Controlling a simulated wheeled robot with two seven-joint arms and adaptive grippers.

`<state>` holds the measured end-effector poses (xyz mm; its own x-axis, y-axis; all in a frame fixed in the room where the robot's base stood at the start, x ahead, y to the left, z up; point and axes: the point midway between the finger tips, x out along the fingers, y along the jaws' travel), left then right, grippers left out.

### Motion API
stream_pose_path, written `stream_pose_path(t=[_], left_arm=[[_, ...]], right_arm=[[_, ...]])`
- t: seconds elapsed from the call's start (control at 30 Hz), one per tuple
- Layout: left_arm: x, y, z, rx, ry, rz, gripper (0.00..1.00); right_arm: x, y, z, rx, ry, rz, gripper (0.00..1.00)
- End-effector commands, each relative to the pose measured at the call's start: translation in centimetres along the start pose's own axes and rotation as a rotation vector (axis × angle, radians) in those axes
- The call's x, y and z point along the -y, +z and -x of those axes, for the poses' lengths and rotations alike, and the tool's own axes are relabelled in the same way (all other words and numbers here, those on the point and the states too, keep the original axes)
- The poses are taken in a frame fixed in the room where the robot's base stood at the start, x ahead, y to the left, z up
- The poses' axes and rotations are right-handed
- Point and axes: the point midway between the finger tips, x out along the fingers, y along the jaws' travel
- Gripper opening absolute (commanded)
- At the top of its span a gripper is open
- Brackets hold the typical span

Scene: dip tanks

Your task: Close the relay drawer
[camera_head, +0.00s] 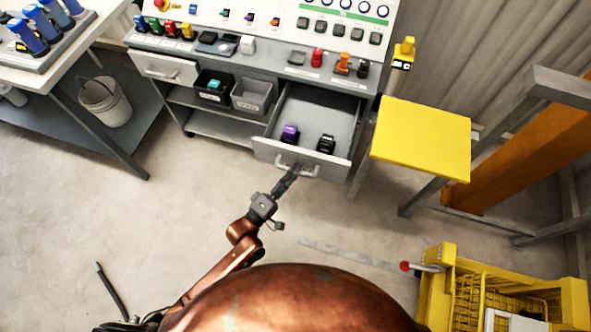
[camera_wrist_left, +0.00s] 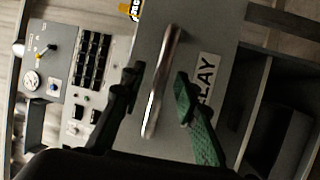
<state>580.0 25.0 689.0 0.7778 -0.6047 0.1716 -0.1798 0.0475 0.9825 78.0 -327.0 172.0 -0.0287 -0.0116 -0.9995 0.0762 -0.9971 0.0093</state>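The relay drawer (camera_head: 262,150) is a grey drawer, pulled open toward me below the bench panel. A purple block (camera_head: 290,133) and a black block (camera_head: 326,144) lie inside it. My left gripper (camera_head: 296,168) is at the drawer's front handle (camera_head: 310,171). In the left wrist view, the silver handle (camera_wrist_left: 163,85) runs between the two fingers of the left gripper (camera_wrist_left: 158,88). The fingers stand apart, with gaps showing beside the bar. The front carries a label ending in "LAY" (camera_wrist_left: 206,78), partly covered by the green finger. My right gripper is not in view.
A yellow-topped stand (camera_head: 421,137) is close to the drawer's right. Two small bins (camera_head: 251,96) sit on the shelf left of it, beside a shut drawer (camera_head: 164,68). A yellow basket cart (camera_head: 500,285) is at lower right. The floor before the drawer is clear.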

Motion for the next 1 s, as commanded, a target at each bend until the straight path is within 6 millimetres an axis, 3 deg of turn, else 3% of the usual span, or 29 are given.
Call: stream_pose_path(t=[0.37, 0.8, 1.0], left_arm=[[0.05, -0.01, -0.78, 0.0, -0.002, -0.001, 0.29], [0.07, 0.0, -0.74, 0.0, -0.002, -0.001, 0.0], [0.08, 0.0, -0.74, 0.0, -0.002, -0.001, 0.0]], right_arm=[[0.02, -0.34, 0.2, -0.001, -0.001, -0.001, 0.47], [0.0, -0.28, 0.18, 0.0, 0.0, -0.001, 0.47], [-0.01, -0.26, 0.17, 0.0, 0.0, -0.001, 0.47]])
